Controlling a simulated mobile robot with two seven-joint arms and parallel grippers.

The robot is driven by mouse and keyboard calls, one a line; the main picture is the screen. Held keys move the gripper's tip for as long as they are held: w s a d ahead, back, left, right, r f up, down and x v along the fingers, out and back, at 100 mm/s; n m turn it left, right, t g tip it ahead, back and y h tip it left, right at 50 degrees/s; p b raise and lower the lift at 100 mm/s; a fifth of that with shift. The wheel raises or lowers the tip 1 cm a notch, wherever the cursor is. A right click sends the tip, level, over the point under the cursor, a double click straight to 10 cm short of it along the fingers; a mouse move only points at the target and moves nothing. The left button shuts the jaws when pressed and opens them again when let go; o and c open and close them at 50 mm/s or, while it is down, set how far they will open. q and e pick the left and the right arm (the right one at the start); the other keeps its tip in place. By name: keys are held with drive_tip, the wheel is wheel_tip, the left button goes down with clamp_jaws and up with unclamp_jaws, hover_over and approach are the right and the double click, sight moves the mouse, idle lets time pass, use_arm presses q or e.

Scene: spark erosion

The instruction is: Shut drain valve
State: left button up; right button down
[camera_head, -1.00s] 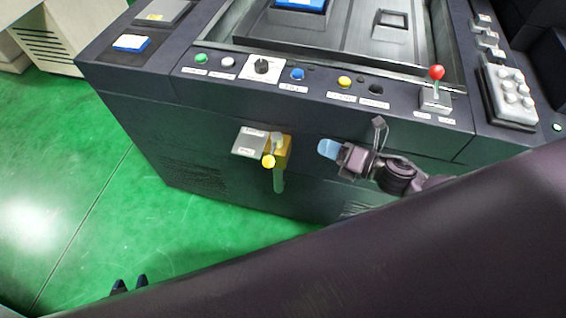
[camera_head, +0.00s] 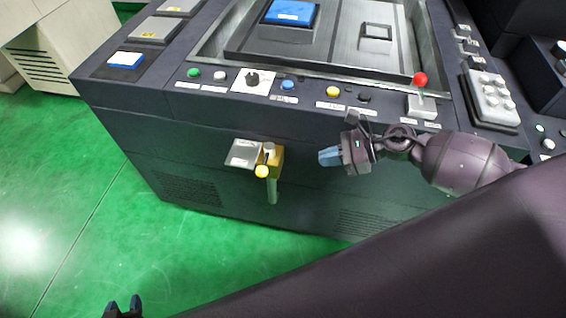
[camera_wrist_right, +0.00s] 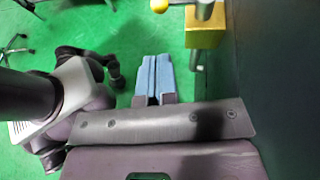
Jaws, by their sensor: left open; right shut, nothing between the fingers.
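The drain valve (camera_head: 273,160) is a brass-yellow block on the front of the dark machine, with a yellow knob (camera_head: 262,171) on its lever and a pale green pipe (camera_head: 272,191) pointing down. A grey label plate (camera_head: 243,153) is beside it on the left. My right gripper (camera_head: 322,158) is to the right of the valve, apart from it, with blue fingers shut and empty. In the right wrist view the shut fingers (camera_wrist_right: 153,75) point toward the yellow knob (camera_wrist_right: 159,5) and brass block (camera_wrist_right: 205,27).
The machine's top edge carries buttons, a black rotary knob (camera_head: 252,79) and a red-tipped lever (camera_head: 420,80) above my right gripper. The green floor (camera_head: 90,220) is clear at the left. My own dark arm covers the lower right.

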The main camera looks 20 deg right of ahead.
sight(267, 170)
use_arm(q)
drive_tip(key=shift+r+p, duration=0.55)
drive_tip(key=shift+r, duration=0.1)
use_arm(e)
drive_tip(key=x, duration=1.4)
use_arm(q)
drive_tip(key=shift+w+a, duration=0.2)
